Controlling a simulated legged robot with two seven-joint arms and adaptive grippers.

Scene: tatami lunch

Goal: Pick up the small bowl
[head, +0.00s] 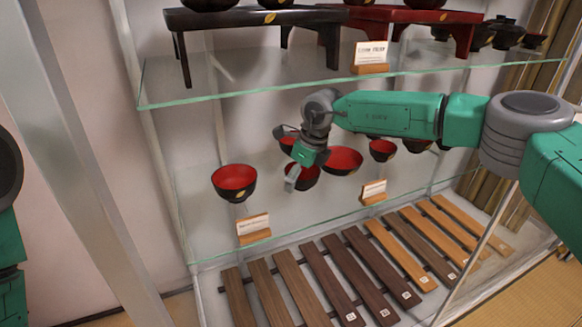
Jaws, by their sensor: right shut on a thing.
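My right gripper (292,178) reaches in from the right over the middle glass shelf and points down. It is shut on the rim of a small bowl (309,177), black outside and red inside. The gripper hides part of this bowl, and I cannot tell whether it touches the shelf. My left gripper is out of view; only part of my left arm shows at the left edge.
A similar bowl (234,182) stands left of the gripper. A wider bowl (343,161) and a small bowl (382,150) stand to the right, close by. Sign holders (254,229) line the shelf front. The upper glass shelf (240,83) and a metal post (85,170) limit room.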

